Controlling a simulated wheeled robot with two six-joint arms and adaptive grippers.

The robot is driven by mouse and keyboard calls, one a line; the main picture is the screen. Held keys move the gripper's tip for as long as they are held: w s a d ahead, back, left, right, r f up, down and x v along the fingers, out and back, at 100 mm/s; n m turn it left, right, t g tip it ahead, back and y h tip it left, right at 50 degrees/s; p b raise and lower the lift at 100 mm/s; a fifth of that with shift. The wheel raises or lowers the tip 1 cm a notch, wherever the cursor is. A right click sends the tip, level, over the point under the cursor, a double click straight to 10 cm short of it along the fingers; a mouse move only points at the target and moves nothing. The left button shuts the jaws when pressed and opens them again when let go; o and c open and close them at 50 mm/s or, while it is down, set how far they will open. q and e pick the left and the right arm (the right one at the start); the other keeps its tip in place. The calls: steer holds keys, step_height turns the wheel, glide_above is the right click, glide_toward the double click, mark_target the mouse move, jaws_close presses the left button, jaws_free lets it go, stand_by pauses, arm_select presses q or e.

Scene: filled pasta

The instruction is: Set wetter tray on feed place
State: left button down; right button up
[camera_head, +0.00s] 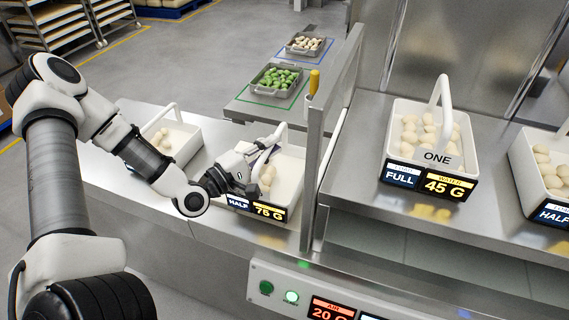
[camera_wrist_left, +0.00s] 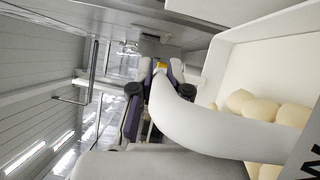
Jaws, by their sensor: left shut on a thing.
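A white tray (camera_head: 290,182) with pale dough pieces stands on the steel counter left of the upright divider, with "HALF" and "75 G" panels at its front. My left gripper (camera_head: 268,150) is at its white handle (camera_head: 279,132) and is shut on it. In the left wrist view the fingers (camera_wrist_left: 163,72) close around the far part of the curved handle (camera_wrist_left: 210,130), with the tray (camera_wrist_left: 262,72) at the right. I cannot tell whether the tray is lifted. No label reads wetter or feed place. My right gripper is not in view.
Another white tray (camera_head: 193,131) stands left on the counter (camera_head: 100,180). Right of the tall divider (camera_head: 315,180) is the "ONE" tray (camera_head: 455,180), "FULL", "45 G". Grey trays of green (camera_head: 258,87) and pale pieces (camera_head: 292,48) sit in outlined places behind. Lit buttons (camera_head: 291,297) are in front.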

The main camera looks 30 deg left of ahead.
arm_select(q)
steer(key=shift+w+d+f, duration=0.3)
steer(key=shift+w+f, duration=0.35)
steer(key=shift+w+d+f, duration=0.3)
steer(key=shift+w+f, duration=0.35)
steer(key=shift+f, duration=0.05)
steer(key=shift+w+d+f, duration=0.3)
steer(key=shift+w+f, duration=0.35)
steer(key=shift+s+b, duration=0.1)
steer(key=shift+b, duration=0.25)
steer(key=c, duration=1.1)
jaws_free()
steer(key=shift+c, duration=0.2)
